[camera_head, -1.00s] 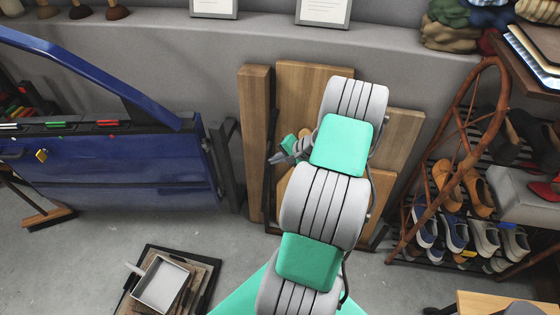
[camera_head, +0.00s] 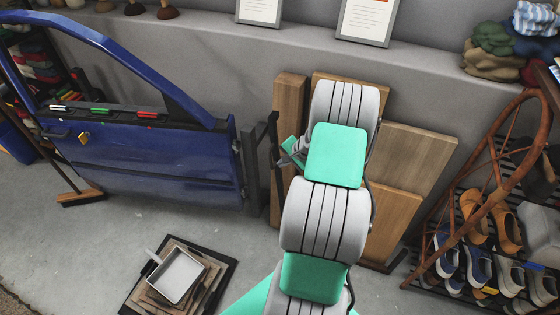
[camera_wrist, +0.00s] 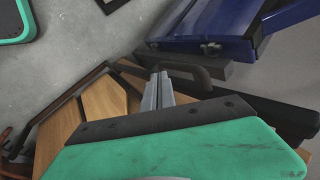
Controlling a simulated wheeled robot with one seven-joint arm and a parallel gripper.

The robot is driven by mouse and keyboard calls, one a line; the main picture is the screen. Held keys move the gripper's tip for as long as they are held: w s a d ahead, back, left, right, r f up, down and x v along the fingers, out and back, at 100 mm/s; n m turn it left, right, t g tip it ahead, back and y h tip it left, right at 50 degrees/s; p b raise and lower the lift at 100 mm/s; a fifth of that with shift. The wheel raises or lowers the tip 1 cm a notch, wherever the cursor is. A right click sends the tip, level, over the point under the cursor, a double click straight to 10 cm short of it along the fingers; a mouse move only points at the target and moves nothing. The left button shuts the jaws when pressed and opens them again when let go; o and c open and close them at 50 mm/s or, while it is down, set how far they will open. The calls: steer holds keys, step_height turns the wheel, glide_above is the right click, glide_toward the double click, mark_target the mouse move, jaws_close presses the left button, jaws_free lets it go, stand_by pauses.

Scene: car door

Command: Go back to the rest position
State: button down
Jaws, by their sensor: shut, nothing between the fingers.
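My gripper (camera_wrist: 158,90) shows in the wrist view with its two grey fingers pressed together and nothing between them. In the head view my arm rises up the middle of the picture and its links hide most of the gripper; a small part shows left of the arm. The blue car door (camera_head: 140,160) stands at the left in the head view, with its window frame arching above. It also shows in the wrist view (camera_wrist: 225,25) at the upper right. The gripper is apart from the door, to its right in the head view.
Wooden boards (camera_head: 415,155) lean on the wall behind my arm. A shoe rack (camera_head: 480,240) stands at the right. A pan (camera_head: 175,275) rests on stacked boards on the floor at the lower left. A broom (camera_head: 80,197) is by the door. Grey floor is clear between them.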

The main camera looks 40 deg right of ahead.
steer(key=s+b+v, duration=0.1)
steer(key=v, duration=1)
steer(key=shift+d+f, duration=0.25)
steer(key=shift+f, duration=0.1)
